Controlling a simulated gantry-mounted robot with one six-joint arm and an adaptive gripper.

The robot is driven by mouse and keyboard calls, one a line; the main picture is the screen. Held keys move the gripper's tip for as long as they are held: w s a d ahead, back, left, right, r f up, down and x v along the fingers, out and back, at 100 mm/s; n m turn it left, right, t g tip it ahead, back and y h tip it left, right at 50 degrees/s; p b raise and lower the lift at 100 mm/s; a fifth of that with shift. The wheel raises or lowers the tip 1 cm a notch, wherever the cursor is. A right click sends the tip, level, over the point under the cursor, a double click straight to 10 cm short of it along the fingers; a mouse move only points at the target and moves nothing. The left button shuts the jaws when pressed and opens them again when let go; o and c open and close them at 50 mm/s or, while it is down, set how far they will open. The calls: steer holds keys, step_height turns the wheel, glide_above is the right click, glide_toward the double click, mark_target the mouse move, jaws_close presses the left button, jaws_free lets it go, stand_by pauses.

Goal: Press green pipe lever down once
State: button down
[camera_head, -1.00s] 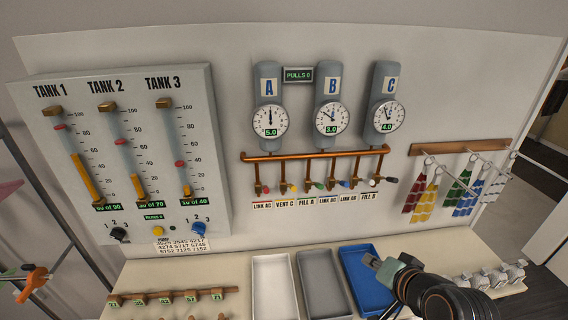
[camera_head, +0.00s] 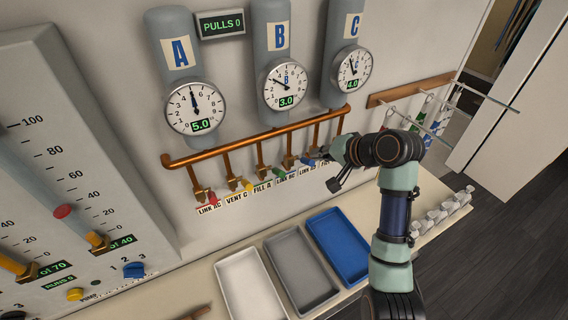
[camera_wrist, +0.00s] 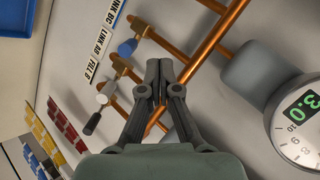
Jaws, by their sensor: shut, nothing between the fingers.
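The green lever (camera_head: 278,171) sits on the pipe branch over the FILL A label (camera_head: 263,188), between the yellow lever (camera_head: 247,185) and the blue lever (camera_head: 307,160). It is not in the wrist view. My gripper (camera_wrist: 158,65) is shut and empty, with its fingers together in front of the copper pipes. In the head view it is to the right of the green lever, near the right end of the row, and apart from it. The wrist view shows the blue lever (camera_wrist: 127,47), a white lever (camera_wrist: 102,98) and a black lever (camera_wrist: 92,124) beside the fingers.
A red lever (camera_head: 212,197) is at the left end. The copper manifold (camera_head: 250,138) runs above the levers under gauges A, B and C. The counter (camera_head: 205,284) carries white, grey and blue trays. The PULLS display (camera_head: 221,24) reads 0.

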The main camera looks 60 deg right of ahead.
mark_target(275, 171)
steer(key=shift+w+f, duration=0.1)
steer(key=w+f+p, duration=0.2)
steer(key=w+f, duration=0.5)
steer(key=w, duration=0.1)
steer(key=shift+w+f, duration=0.2)
steer(key=shift+f, duration=0.2)
steer(key=shift+f, duration=0.1)
